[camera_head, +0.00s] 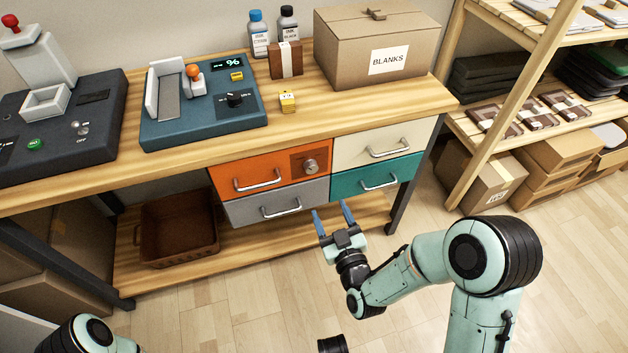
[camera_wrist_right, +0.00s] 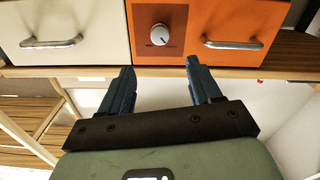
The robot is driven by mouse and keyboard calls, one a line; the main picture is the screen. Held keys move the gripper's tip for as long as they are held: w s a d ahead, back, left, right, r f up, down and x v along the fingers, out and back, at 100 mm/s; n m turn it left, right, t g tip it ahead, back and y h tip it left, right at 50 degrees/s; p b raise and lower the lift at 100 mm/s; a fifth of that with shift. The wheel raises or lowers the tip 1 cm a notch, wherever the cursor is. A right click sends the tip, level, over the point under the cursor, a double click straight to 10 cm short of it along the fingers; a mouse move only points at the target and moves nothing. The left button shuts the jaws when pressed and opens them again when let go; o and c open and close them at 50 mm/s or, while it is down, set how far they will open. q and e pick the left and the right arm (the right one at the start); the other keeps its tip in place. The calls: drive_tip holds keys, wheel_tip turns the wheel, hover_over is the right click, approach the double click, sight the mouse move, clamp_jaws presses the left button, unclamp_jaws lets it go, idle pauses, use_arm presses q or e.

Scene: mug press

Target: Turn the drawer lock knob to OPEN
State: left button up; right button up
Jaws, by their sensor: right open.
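The drawer lock knob (camera_head: 311,167) is a round silver knob on a brown plate at the right end of the orange drawer front (camera_head: 238,176). In the right wrist view the knob (camera_wrist_right: 160,34) shows above the gap between my fingers, with a dark pointer mark; the plate's lettering is too small to read. My right gripper (camera_head: 332,214) is open and empty, in front of and below the drawers, apart from the knob. Its two blue fingers also show in the right wrist view (camera_wrist_right: 160,75). My left gripper is not clearly seen; only part of my arm shows at the bottom left.
Cream (camera_head: 385,145), grey (camera_head: 275,205) and teal (camera_head: 376,178) drawers with bar handles surround the orange one. The wooden bench top (camera_head: 300,124) overhangs above. A brown crate (camera_head: 168,250) sits on the lower shelf. A shelf rack stands at the right.

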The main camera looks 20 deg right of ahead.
sight(312, 170)
use_arm(q)
drive_tip(key=shift+g, duration=0.9)
drive_tip(key=s, duration=0.1)
drive_tip(key=s+f+b, duration=0.1)
drive_tip(key=s, duration=0.1)
drive_tip(key=s+f+b, duration=0.1)
drive_tip(key=s, duration=0.1)
drive_tip(key=shift+a+f, duration=0.2)
drive_tip(key=shift+a, duration=0.1)
use_arm(e)
drive_tip(key=w, duration=1.3)
drive_tip(key=shift+a, duration=0.25)
drive_tip(key=c, duration=1)
